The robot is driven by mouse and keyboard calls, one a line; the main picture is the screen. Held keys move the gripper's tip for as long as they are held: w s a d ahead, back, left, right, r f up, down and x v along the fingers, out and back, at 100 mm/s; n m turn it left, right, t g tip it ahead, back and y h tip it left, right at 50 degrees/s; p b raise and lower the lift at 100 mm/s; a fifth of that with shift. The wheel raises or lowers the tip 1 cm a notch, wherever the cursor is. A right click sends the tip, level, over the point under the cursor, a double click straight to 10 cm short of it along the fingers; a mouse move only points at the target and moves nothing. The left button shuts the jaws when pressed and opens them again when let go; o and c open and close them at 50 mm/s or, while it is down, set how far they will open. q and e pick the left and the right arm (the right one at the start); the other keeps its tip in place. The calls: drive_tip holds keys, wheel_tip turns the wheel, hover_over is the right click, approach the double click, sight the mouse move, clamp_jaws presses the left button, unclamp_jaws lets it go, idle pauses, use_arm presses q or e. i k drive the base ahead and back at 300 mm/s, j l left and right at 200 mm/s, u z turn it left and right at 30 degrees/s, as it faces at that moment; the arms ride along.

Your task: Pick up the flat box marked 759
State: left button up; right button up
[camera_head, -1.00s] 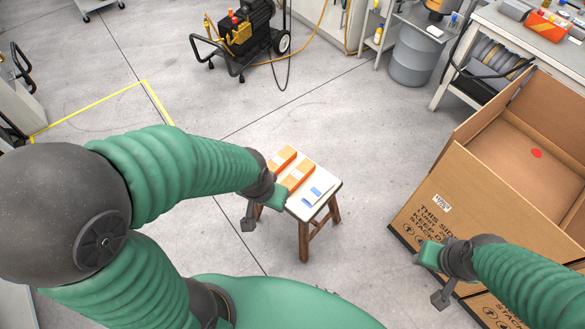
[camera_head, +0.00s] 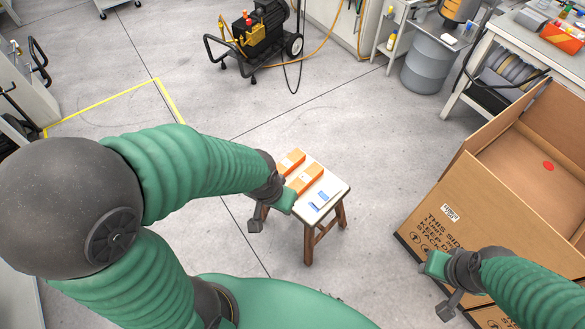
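A small stool (camera_head: 337,187) with a white top and wooden legs stands in front of me. Two orange boxes (camera_head: 307,178) lie on its left part. A flat white box with blue marks (camera_head: 323,199) lies toward the front right of the top. I cannot read the number 759 on any of them. My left gripper (camera_head: 270,212) is at the stool's left edge, its two fingers apart with nothing between them. My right gripper (camera_head: 440,284) is in front of the large cardboard box, apart from the stool, with its fingers spread and empty.
A large open cardboard box (camera_head: 470,211) stands at the right, close to my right arm. A pressure washer (camera_head: 258,38), a grey drum (camera_head: 430,66) and a workbench (camera_head: 510,45) are at the back. The floor behind the stool is clear.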

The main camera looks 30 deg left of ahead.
sight(286, 166)
drive_tip(key=j+u, duration=0.15)
drive_tip(key=u, duration=0.3)
drive_tip(key=i+j+u, duration=0.1)
drive_tip(key=u, duration=0.3)
drive_tip(key=i+u, duration=0.15)
drive_tip(key=u, duration=0.3)
drive_tip(key=i+j+u, duration=0.1)
drive_tip(key=i+j, duration=0.35)
drive_tip(key=i, duration=0.2)
drive_tip(key=i+j+z, duration=0.15)
drive_tip(key=z, duration=0.25)
